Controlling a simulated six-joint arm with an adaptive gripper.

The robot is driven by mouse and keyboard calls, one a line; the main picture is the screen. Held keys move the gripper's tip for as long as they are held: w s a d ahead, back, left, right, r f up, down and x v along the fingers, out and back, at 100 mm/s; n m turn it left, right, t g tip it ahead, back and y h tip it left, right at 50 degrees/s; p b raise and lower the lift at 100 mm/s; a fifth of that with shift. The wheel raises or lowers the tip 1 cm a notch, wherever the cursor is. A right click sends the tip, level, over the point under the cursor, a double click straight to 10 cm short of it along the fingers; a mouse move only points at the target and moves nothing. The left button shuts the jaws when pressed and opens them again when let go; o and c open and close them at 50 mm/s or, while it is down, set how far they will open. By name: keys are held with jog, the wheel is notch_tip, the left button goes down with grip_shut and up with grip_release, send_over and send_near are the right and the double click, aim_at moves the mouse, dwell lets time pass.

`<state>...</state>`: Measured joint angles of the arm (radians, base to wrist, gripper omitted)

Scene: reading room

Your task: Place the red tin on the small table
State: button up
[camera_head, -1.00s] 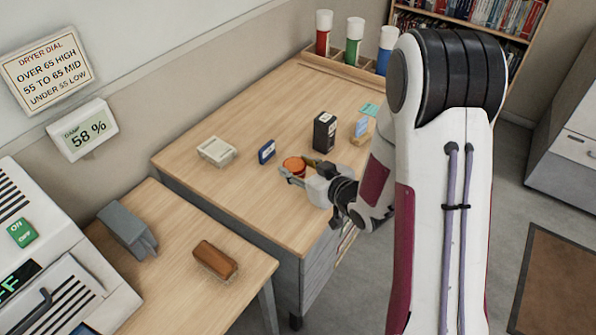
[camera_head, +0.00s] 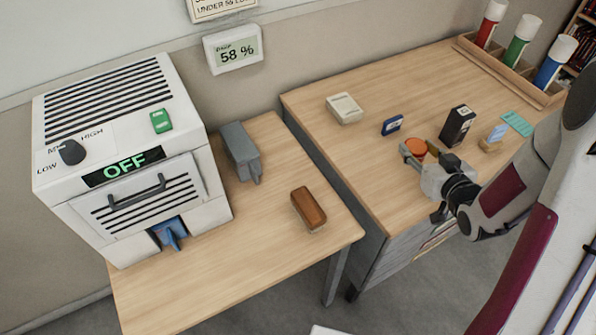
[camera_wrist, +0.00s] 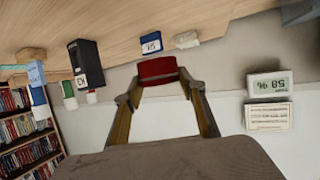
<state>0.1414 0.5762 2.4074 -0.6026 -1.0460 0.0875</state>
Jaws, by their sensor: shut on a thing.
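The red tin (camera_head: 415,146), round with an orange-red top, is between the fingers of my gripper (camera_head: 418,157) over the front part of the large desk. In the wrist view the red tin (camera_wrist: 157,70) sits between both fingertips of my gripper (camera_wrist: 159,88), which is shut on it. I cannot tell whether its base touches the desk. The small table (camera_head: 262,262) is the lower wooden table at left in the head view, apart from the gripper. Its front right part is bare.
On the small table stand a white dryer (camera_head: 130,150) reading OFF, a grey object (camera_head: 240,150) and a brown-topped brush (camera_head: 308,208). On the large desk (camera_head: 350,165), a blue box (camera_head: 392,125) and black box (camera_head: 457,125) stand close to the tin. A gap separates the tables.

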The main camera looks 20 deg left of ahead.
jog(key=w+a+f+n+g+y, duration=0.2)
jog(key=a, duration=1.1)
jog(key=w+a+f+n+g+y, duration=0.1)
jog(key=a+n+g+y, duration=0.1)
jog(key=a, duration=1.2)
jog(key=w+a+f+n+g+y, duration=0.2)
jog(key=a+n, duration=0.1)
jog(key=a, duration=1)
jog(key=shift+w+a+f+n+y, duration=0.3)
jog(key=shift+w+a, duration=0.05)
jog(key=shift+f, duration=0.15)
jog(key=shift+f, duration=3)
jog(key=shift+f, duration=0.15)
jog(key=shift+f, duration=1.7)
